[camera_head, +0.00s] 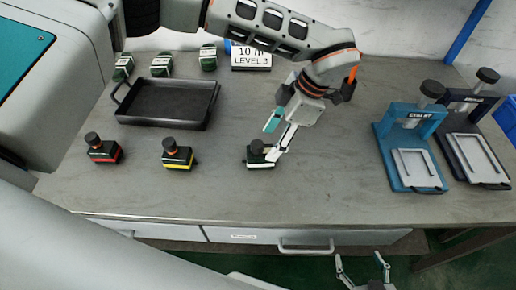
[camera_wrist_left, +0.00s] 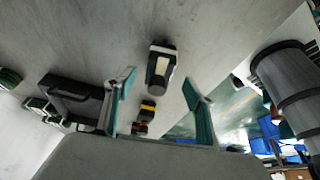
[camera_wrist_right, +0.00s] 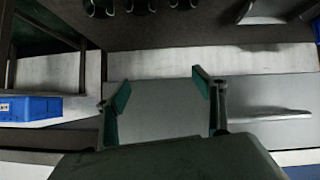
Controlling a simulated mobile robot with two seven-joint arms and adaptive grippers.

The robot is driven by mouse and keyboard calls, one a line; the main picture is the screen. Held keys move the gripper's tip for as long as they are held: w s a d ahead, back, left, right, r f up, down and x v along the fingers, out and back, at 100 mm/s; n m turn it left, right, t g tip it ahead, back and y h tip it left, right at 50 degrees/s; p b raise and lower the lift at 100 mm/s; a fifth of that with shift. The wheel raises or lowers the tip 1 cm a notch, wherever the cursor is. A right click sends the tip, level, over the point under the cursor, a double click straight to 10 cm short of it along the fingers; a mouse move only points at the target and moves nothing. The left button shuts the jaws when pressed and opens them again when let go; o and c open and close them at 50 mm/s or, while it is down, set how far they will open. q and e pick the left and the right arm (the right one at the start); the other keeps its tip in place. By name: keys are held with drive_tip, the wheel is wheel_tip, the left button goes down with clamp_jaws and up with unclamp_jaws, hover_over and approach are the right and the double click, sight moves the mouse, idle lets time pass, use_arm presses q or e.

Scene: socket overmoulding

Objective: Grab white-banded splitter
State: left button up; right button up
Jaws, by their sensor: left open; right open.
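The white-banded splitter (camera_head: 259,161) is a small black block with a white band and a round knob, standing upright near the table's front middle. My left gripper (camera_head: 269,143) is open at it, one finger overlapping its right side in the head view. In the left wrist view, the white-banded splitter (camera_wrist_left: 160,66) shows just beyond the gap between the open fingers (camera_wrist_left: 159,84), and no grip on it is seen. My right gripper (camera_head: 359,257) is open and empty, low in front of the table; its spread fingers also show in the right wrist view (camera_wrist_right: 161,90).
A yellow-banded splitter (camera_head: 178,157) and a red-banded splitter (camera_head: 103,152) stand to the left. A black tray (camera_head: 160,122) lies behind them, with several green-and-white items (camera_head: 162,65) at the back. A blue press (camera_head: 410,150) and a dark press (camera_head: 470,140) stand right.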

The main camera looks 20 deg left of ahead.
sight(260, 155)
use_arm(q)
drive_tip(key=shift+x, duration=1)
drive_tip(key=x, duration=0.5)
drive_tip(key=shift+s+a+f, duration=0.1)
drive_tip(key=shift+a+f, duration=0.1)
drive_tip(key=shift+a, duration=0.05)
drive_tip(key=c, duration=1.2)
